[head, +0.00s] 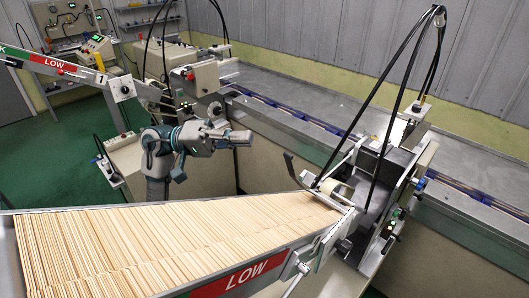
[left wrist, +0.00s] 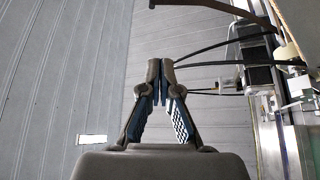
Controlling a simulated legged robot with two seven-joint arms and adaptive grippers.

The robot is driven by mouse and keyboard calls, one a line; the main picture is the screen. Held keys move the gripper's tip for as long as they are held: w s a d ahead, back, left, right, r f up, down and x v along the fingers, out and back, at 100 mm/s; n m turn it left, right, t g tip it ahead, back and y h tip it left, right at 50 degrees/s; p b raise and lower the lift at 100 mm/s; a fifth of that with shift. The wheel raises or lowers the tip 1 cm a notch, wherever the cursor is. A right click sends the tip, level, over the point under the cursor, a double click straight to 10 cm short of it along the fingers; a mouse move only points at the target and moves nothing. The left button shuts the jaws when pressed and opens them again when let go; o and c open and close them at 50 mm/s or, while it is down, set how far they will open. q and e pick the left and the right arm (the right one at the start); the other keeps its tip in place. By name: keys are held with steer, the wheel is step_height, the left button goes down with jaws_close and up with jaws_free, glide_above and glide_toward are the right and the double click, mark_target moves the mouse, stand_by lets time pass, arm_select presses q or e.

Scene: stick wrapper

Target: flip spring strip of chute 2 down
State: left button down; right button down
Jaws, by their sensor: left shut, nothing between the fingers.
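The near chute (head: 268,259) is filled with wooden sticks and carries a red LOW label; no number shows on it. A dark, curved spring strip (head: 291,170) stands raised at its far end, beside the white roller (head: 335,188). My left gripper (head: 248,138) is to the left of the strip in the head view, apart from it and empty. In the left wrist view my left gripper (left wrist: 161,82) is shut with its fingertips together. A dark brown curved band (left wrist: 240,10), possibly the strip, crosses the top right there. My right gripper is not in view.
A wrapper head with black cables (head: 395,170) stands at the right of the near chute. Another chute, marked 1 (head: 124,90), is at the back left. A long metal conveyor (head: 300,95) runs behind my arm. Open space lies between my gripper and the strip.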

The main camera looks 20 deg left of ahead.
mark_target(291, 166)
arm_select(q)
steer(key=shift+w+d+f, duration=0.2)
steer(key=shift+w, duration=0.35)
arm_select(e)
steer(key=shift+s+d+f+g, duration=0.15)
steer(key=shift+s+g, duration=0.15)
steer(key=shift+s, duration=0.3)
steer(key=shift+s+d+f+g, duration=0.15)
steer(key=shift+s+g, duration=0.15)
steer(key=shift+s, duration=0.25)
arm_select(q)
steer(key=shift+d, duration=0.1)
